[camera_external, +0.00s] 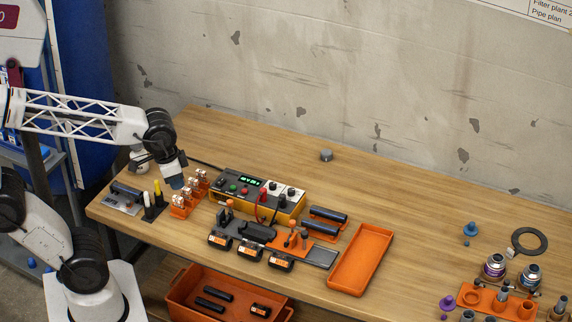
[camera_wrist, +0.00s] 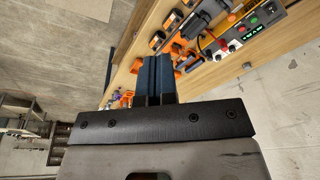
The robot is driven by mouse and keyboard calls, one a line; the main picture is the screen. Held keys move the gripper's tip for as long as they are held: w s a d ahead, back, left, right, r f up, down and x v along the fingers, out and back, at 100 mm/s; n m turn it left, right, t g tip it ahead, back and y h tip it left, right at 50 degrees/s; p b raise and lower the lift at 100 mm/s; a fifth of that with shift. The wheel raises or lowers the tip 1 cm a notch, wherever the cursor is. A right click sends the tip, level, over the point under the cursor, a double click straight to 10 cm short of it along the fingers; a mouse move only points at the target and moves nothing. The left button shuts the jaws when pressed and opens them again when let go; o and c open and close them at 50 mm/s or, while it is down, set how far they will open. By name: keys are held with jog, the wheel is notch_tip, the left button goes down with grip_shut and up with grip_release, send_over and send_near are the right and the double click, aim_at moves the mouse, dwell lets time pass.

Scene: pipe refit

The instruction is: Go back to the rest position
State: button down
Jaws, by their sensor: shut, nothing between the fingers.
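My gripper (camera_external: 177,183) is at the left part of the wooden table (camera_external: 400,215) in the external view, pointing down. It hangs beside the orange holders with small copper-coloured parts (camera_external: 181,202). In the wrist view, the two blue fingers of my gripper (camera_wrist: 156,75) lie together with no gap, and nothing shows between them. The arm reaches in from the left. I cannot tell the exact height of the fingertips above the table.
A yellow-and-grey tester (camera_external: 285,208) with a green display stands right of my gripper. A black holder with pens (camera_external: 152,207) stands left of it. An empty orange tray (camera_external: 362,262) lies further right. An orange bin (camera_external: 185,300) sits below the table. The back of the table is mostly clear.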

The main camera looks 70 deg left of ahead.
jog(key=shift+s+f, duration=0.2)
jog(key=shift+s, duration=0.45)
jog(key=shift+s+f, duration=0.15)
jog(key=shift+s, duration=0.45)
dwell(0.4)
